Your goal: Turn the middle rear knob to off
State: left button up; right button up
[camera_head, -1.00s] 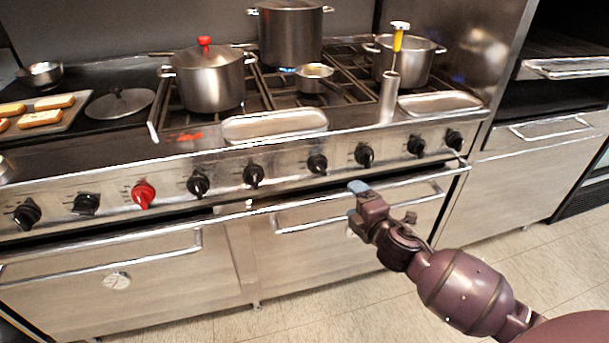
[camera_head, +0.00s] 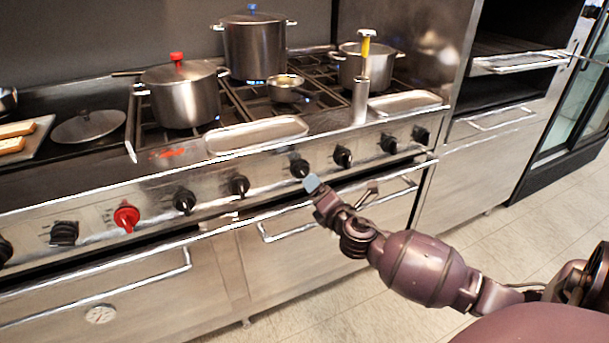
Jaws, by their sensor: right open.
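A row of black knobs runs along the steel front panel (camera_head: 270,172) of the range, with one red knob (camera_head: 126,217) left of centre. Which of them is the middle rear knob cannot be told from any readable label. My right gripper (camera_head: 322,192) is open, its pale blue fingertip just below and right of one black knob (camera_head: 300,168). It looks apart from that knob, though depth is hard to judge. Further black knobs, such as one (camera_head: 342,157), are to its right and others (camera_head: 238,186) to its left. My left gripper is out of view.
On the range stand a red-knobbed pot (camera_head: 180,98), a tall blue-knobbed pot (camera_head: 254,48), a small pan (camera_head: 285,90) and another pot (camera_head: 362,68). A horizontal oven handle (camera_head: 130,277) juts out below the knobs. The floor (camera_head: 540,225) at right is clear.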

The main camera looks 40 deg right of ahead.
aim_at(306, 172)
jog(key=b+x, duration=0.1)
jog(key=x, duration=0.5)
jog(key=shift+w+f, duration=0.15)
jog(key=shift+w, duration=0.15)
jog(key=shift+w+d, duration=0.2)
jog(key=shift+w, duration=0.5)
jog(key=c, duration=0.9)
